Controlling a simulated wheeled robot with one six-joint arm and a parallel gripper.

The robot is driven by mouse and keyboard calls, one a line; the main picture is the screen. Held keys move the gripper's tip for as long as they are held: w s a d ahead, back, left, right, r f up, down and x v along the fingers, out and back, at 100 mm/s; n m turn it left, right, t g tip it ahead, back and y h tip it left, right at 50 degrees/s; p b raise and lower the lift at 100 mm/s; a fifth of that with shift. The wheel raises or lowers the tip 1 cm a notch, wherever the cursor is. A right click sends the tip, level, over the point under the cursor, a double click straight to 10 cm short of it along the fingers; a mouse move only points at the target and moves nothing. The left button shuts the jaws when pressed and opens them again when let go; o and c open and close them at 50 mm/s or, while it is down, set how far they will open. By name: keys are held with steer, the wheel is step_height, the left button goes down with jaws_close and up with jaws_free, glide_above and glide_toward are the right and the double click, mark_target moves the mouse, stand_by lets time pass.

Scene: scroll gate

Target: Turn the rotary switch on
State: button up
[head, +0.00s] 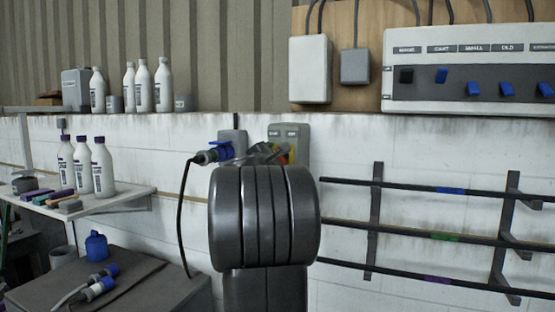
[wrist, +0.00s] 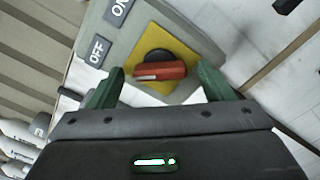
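The rotary switch (wrist: 160,71) has a red handle on a dark round hub, set on a yellow square plate. The handle lies roughly level across the wrist view, with a white mark at its left end, on the OFF-label side. Its grey box (head: 301,135) is on the white wall in the head view, with the handle mostly hidden behind my arm. My gripper (wrist: 162,80) is open, its green fingertips to the left and right of the handle, with visible gaps on both sides. Contact and exact depth cannot be told.
The OFF label (wrist: 97,51) and ON label (wrist: 118,10) are on the box. A blue plug with a black cable (head: 207,155) hangs just left of the box. A rack of dark bars (head: 430,188) is on the right. A shelf with bottles (head: 115,197) stands left.

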steer(key=c, duration=0.9)
steer(key=shift+f+m+b, duration=0.15)
steer(key=shift+m+b, duration=0.15)
steer(key=shift+b, duration=0.3)
steer(key=shift+m+b, duration=7.6)
steer(key=shift+b, duration=0.1)
